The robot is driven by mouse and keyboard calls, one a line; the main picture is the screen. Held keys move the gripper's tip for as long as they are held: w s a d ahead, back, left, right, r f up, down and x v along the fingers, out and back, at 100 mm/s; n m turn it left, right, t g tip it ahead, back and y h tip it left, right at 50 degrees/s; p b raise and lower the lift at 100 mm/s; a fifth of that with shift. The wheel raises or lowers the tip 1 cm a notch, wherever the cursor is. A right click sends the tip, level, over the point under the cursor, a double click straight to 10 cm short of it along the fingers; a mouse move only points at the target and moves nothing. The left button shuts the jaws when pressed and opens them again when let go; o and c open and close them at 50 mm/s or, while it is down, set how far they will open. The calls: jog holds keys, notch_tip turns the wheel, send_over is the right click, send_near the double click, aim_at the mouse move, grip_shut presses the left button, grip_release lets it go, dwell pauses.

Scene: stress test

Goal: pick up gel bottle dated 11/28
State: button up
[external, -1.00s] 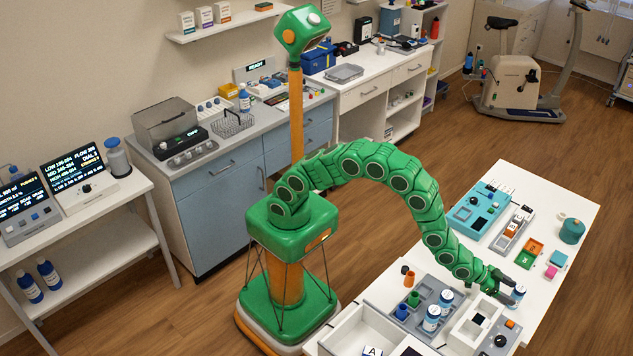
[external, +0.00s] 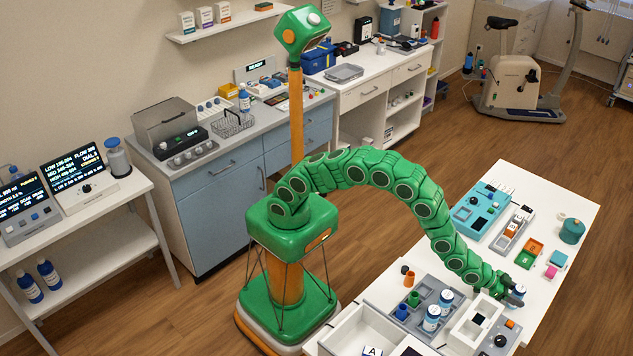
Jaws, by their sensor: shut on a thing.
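My gripper (external: 513,299) is at the end of my green arm, over the right part of the white table. It is shut on a small white and blue bottle (external: 519,290), partly hidden behind the dark fingers. The date on it is too small to read, and I cannot tell whether it touches the table. Two similar white and blue bottles (external: 432,317) (external: 446,298) stand in the grey tray (external: 421,318) to the left of my gripper.
A white open box (external: 462,330) lies left of the gripper. A grey device with an orange knob (external: 510,324) is just below it. Orange and green trays (external: 530,251), a pink block (external: 551,271) and a teal jar (external: 572,231) stand farther back.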

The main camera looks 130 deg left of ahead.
jog(key=shift+c, duration=0.8)
